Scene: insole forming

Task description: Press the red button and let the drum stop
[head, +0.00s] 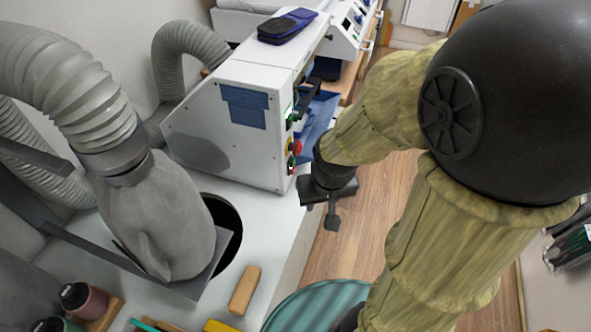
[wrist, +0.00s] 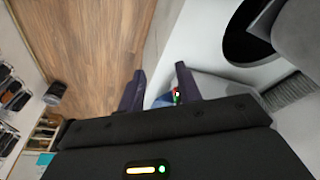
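The red button (head: 296,147) is on the front edge of the white machine (head: 225,130), with a green and a yellow control close by. In the wrist view a small red spot (wrist: 176,92) shows beside the right finger, partly hidden by it. My gripper (head: 321,212) is to the right of and nearer than the button, apart from it and over the gap beside the bench. In the wrist view its two fingers (wrist: 159,72) stand apart with nothing between them. I cannot make out the drum, nor whether it turns.
A grey hood with a ribbed hose (head: 160,215) stands on the white bench (head: 275,215) beside a dark round opening. A wooden block (head: 244,290) lies near the bench edge. A blue tray (head: 318,120) is behind the controls. Wooden floor (head: 370,200) is open to the right.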

